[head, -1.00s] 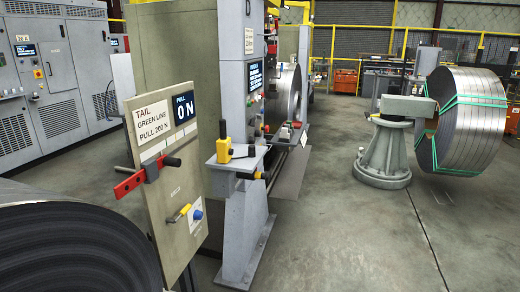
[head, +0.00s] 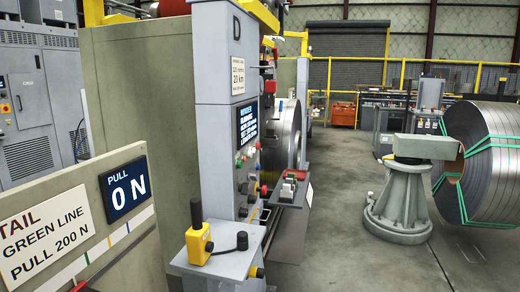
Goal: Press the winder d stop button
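The grey winder column marked D (head: 237,28) stands left of centre in the head view. It carries a dark status screen (head: 247,123) with small text. Below the screen is a panel of small buttons and knobs (head: 246,190) seen at a steep angle. A red knob or button (head: 264,190) shows at its right edge; I cannot read its label, so I cannot tell which control is the stop button. Neither of my grippers is in view.
A grey shelf with a yellow-and-black joystick (head: 199,243) juts out below the panel. A board with a "0 N" display (head: 125,188) blocks the near left. A pedestal (head: 402,200) and strapped steel coil (head: 490,165) stand right. Floor between is clear.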

